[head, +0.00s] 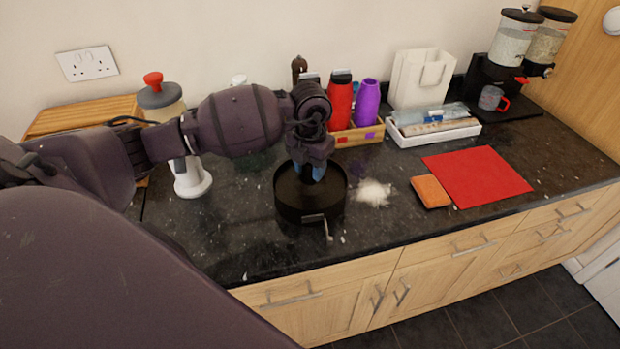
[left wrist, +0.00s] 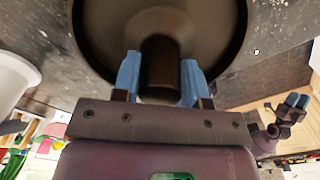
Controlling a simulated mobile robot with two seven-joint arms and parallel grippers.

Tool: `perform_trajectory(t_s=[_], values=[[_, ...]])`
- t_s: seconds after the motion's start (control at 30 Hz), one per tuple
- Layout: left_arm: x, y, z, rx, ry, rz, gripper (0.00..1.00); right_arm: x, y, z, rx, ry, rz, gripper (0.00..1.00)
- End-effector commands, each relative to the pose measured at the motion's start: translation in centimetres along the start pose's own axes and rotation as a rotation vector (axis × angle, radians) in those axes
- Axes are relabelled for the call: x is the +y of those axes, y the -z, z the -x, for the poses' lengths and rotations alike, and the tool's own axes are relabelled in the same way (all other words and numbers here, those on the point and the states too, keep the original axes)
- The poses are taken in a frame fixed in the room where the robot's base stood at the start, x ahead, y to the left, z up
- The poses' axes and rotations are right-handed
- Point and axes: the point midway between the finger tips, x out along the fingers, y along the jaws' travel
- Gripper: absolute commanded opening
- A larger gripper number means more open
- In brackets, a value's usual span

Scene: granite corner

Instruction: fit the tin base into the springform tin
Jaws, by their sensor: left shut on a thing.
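The black springform tin (head: 310,212) stands on the dark granite worktop, with its metal clip at the front. My left gripper (head: 311,176) reaches down over the tin's opening. In the left wrist view its blue fingers (left wrist: 160,82) are shut on the upright knob of the tin base (left wrist: 205,22), a dark round disc. A black ring, seemingly the tin's wall (left wrist: 243,30), borders the disc. I cannot tell how deep or level the base sits. My right gripper (left wrist: 296,101) shows small at the right of the left wrist view; its opening is unclear.
White powder (head: 373,193) lies right of the tin. An orange sponge (head: 430,192) and red mat (head: 478,177) lie farther right. A white-based dispenser (head: 192,182) stands left. Red and purple bottles (head: 367,103), a white tray (head: 434,135) and a paper bag (head: 420,78) stand behind.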

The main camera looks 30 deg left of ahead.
Motion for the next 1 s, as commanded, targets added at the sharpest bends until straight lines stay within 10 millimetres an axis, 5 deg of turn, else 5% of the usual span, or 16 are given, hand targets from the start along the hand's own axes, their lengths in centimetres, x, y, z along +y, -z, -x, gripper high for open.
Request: perform_trajectory(t_s=[0.37, 0.77, 0.8, 0.93, 1.0], values=[[0.0, 0.0, -4.0, 0.002, 0.000, 0.000, 0.12, 0.2, -0.4, 0.6, -0.013, -0.003, 0.001, 0.43], [0.0, 0.0, -4.6, 0.000, -0.001, -0.001, 0.12, 0.2, -0.7, 0.4, -0.013, -0.003, 0.001, 0.43], [0.0, 0.0, -4.5, 0.001, -0.001, 0.000, 0.44, 0.2, -0.6, 0.4, -0.011, -0.003, 0.002, 0.43], [0.0, 0.0, -4.5, 0.001, -0.001, 0.000, 0.64, 0.2, -0.3, 0.3, -0.007, -0.002, 0.002, 0.43], [0.0, 0.0, -4.5, 0.001, -0.001, 0.000, 0.65, 0.2, -0.2, 0.2, -0.004, -0.002, 0.002, 0.43]])
